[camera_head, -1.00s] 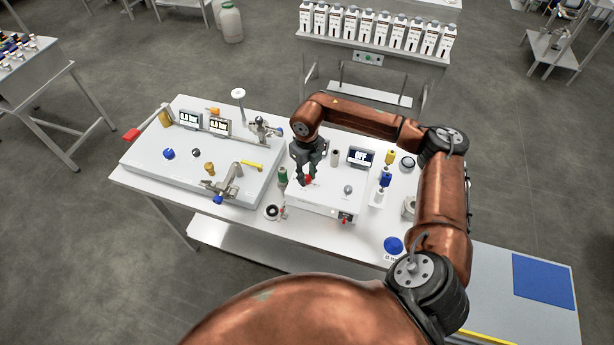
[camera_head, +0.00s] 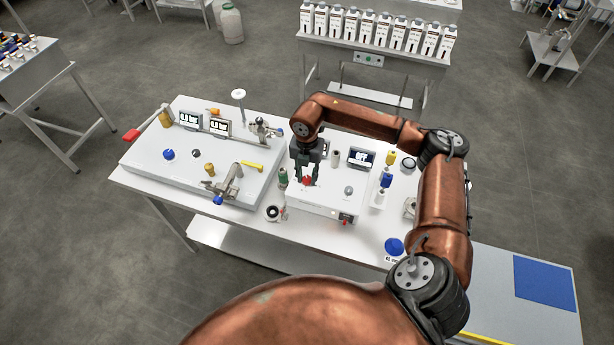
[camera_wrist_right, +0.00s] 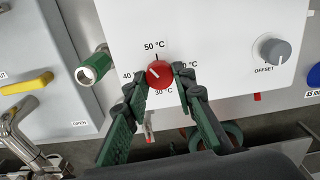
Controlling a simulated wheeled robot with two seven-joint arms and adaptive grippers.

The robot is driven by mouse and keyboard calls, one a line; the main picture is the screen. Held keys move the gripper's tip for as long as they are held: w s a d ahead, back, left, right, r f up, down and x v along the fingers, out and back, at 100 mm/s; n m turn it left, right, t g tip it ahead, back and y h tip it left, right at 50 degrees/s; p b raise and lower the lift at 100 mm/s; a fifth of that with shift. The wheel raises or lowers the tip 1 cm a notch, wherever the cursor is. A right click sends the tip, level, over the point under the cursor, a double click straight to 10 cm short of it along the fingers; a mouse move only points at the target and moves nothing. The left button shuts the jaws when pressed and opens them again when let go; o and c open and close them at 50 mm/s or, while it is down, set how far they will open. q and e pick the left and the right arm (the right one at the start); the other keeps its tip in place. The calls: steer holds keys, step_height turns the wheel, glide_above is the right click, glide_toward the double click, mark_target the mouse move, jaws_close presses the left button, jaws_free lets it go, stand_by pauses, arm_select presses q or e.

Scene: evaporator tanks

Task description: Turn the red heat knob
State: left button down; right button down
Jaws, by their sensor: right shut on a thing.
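The red heat knob (camera_wrist_right: 159,74) is on the white front panel of a heater box (camera_head: 325,203), with temperature marks around it, 50 °C above and 30 °C below. In the right wrist view its pointer line points up and left, between the 40 and 50 marks. My right gripper (camera_wrist_right: 160,82) is shut on the knob, one finger on each side. In the head view the right gripper (camera_head: 307,176) hangs over the knob (camera_head: 307,181). The box's display (camera_head: 361,157) is lit but too small to read surely. My left gripper is not in view.
A grey OFFSET knob (camera_wrist_right: 276,50) sits right of the red knob. A green-sleeved metal fitting (camera_wrist_right: 95,66) stands close on the left. A valve panel with a yellow lever (camera_head: 251,165) fills the table's left.

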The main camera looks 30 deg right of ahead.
mark_target(307, 179)
steer(key=m, duration=0.6)
steer(key=shift+w+d, duration=0.1)
steer(key=shift+w, duration=0.05)
stand_by(0.4)
steer(key=shift+r, duration=0.1)
steer(key=c, duration=1.6)
jaws_free()
step_height(307, 179, up, 12)
steer(key=shift+p, duration=0.3)
